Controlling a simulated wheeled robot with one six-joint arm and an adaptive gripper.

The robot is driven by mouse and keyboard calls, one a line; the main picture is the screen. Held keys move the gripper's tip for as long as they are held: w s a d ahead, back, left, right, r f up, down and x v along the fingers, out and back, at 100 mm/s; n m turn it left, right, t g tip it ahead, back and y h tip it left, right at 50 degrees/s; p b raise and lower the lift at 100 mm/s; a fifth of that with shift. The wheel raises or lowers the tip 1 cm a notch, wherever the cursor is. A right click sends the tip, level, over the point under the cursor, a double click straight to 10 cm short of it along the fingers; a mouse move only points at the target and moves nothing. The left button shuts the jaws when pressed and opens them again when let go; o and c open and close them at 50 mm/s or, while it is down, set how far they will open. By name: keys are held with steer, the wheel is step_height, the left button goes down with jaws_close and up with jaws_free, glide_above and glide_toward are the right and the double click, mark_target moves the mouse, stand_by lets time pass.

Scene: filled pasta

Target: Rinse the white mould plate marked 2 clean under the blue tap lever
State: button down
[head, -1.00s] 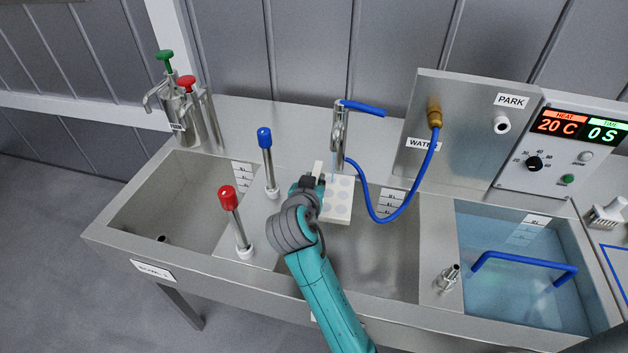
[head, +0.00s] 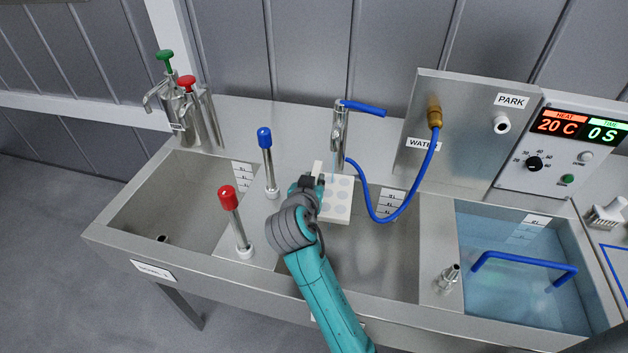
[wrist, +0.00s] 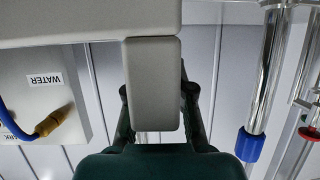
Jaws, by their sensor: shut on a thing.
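The white mould plate (head: 338,206) with rows of round hollows is held under the tap (head: 339,135), above the middle bowl. My gripper (head: 311,184) is shut on the plate's grip at its left side. In the wrist view the plate's pale grip (wrist: 153,85) lies between my fingers. The blue tap lever (head: 364,108) points to the right, and a thin bluish stream (head: 334,177) seems to run from the spout onto the plate. The hollows look greyish; I cannot tell residue from shadow. No number 2 mark can be read.
A blue-topped post (head: 265,150) and a red-topped post (head: 232,212) stand left of my arm. A blue hose (head: 384,216) hangs from the WATER panel (head: 415,155). A water-filled bath (head: 500,230) with a blue handle (head: 525,259) lies at the right. The left bowl (head: 185,200) looks clear.

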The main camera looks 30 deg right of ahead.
steer(key=shift+w+a, duration=0.95)
steer(key=shift+a, duration=0.15)
steer(key=w+d, duration=0.4)
steer(key=shift+w, duration=0.25)
stand_by(3.3)
